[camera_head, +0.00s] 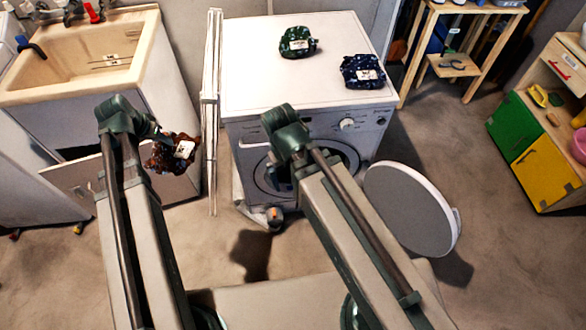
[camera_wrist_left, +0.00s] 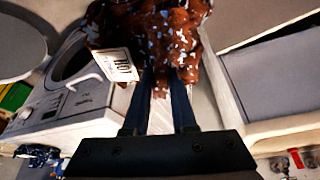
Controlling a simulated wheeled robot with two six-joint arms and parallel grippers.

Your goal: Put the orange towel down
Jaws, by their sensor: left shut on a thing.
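The orange towel (camera_head: 160,158), a bunched rust-orange cloth with white flecks and a white label, hangs at my left gripper (camera_head: 162,138) in the head view. It is in the air in front of the sink cabinet, left of a white folded rack. In the left wrist view the towel (camera_wrist_left: 185,48) lies across the fingertips of my left gripper (camera_wrist_left: 161,78), which is shut on it. The towel covers the fingertips there. My right arm (camera_head: 325,195) reaches up in front of the washing machine; its fingers are not clear.
A green patterned bundle (camera_head: 297,42) and a dark blue one (camera_head: 361,72) lie on the washing machine (camera_head: 255,65). Its top is clear at the left and front. The white rack (camera_head: 211,110) stands between it and the sink (camera_head: 90,60).

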